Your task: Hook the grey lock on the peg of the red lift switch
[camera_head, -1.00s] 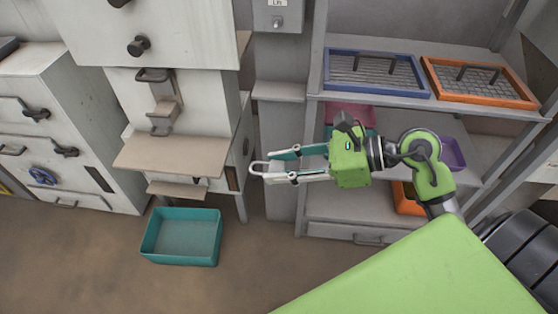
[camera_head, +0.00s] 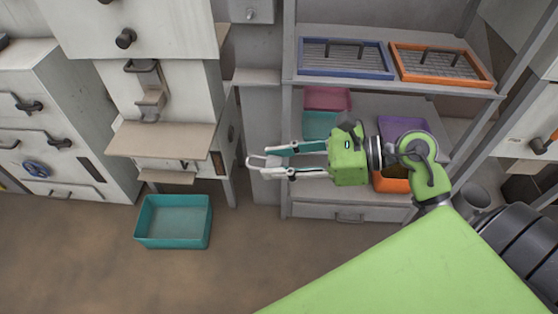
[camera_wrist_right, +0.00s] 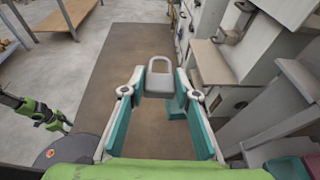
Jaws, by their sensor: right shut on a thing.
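My right gripper (camera_head: 270,167) is shut on the grey lock (camera_head: 257,161), which sticks out past the fingertips. In the right wrist view the lock (camera_wrist_right: 160,84) sits between the two fingertips (camera_wrist_right: 160,92), its pale shackle loop pointing away from the gripper. The gripper is in front of the grey column and the shelf unit. A grey box with a small peg (camera_head: 250,14) is cut off by the top edge of the head view, above the lock. No red switch part shows. My left gripper is not seen in the head view.
A blue-framed tray (camera_head: 345,72) and an orange-framed tray (camera_head: 440,80) lie on the upper shelf; coloured bins stand below. A teal bin (camera_head: 173,243) is on the floor at left. A grey ledge (camera_head: 257,76) juts from the column between gripper and box.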

